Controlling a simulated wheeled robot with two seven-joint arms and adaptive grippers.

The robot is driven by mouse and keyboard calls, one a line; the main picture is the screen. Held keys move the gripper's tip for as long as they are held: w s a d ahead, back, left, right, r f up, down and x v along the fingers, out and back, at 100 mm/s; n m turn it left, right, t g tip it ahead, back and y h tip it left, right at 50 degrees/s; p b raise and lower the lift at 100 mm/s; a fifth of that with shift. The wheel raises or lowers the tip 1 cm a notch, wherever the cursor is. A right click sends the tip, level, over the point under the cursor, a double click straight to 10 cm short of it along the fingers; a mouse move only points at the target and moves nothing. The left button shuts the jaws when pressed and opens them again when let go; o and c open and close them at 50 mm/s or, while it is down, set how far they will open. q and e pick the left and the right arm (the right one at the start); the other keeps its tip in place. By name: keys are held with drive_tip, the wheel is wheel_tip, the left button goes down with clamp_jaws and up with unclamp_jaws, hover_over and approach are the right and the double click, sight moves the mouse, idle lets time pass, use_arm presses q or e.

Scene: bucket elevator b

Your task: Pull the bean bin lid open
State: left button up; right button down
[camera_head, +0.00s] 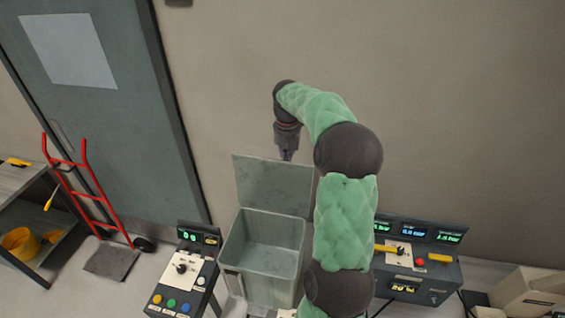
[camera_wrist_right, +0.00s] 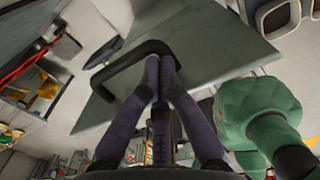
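The grey-green bean bin (camera_head: 262,245) stands open in the middle of the head view, and its inside looks empty. Its lid (camera_head: 265,186) stands raised, about upright, at the bin's back edge. The lid also shows in the right wrist view (camera_wrist_right: 215,45), with a dark bar handle (camera_wrist_right: 122,62) on it. My right gripper (camera_head: 287,156) is at the lid's top edge, partly hidden behind it. In the right wrist view its fingers (camera_wrist_right: 160,62) are closed together at the handle's bar. I cannot tell whether the bar is pinched between them. My left gripper is not in view.
A control box with coloured buttons (camera_head: 177,283) stands left of the bin. Another console (camera_head: 425,270) stands to the right, partly behind my right arm. A red hand truck (camera_head: 88,195) and a shelf (camera_head: 25,185) are at the left, by a grey door (camera_head: 95,110).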

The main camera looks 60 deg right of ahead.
drive_tip(key=shift+w+d+f+g+y+p, duration=0.1)
drive_tip(key=shift+w+d+f+g+y, duration=0.15)
drive_tip(key=shift+d+f+y, duration=0.35)
drive_tip(key=shift+w+d+f+g+y+p, duration=0.15)
drive_tip(key=shift+w+d+y, duration=0.2)
drive_tip(key=shift+d, duration=0.55)
drive_tip(key=shift+w+d+f+g+y+p, duration=0.1)
drive_tip(key=shift+w+d+f+g+y, duration=0.1)
drive_tip(key=shift+d+f+y, duration=0.4)
drive_tip(key=shift+d+r, duration=0.15)
drive_tip(key=shift+d, duration=0.1)
drive_tip(key=shift+r, duration=0.1)
drive_tip(key=v, duration=0.8)
drive_tip(key=shift+r, duration=0.2)
drive_tip(key=shift+a+h, duration=0.2)
drive_tip(key=shift+h, duration=0.05)
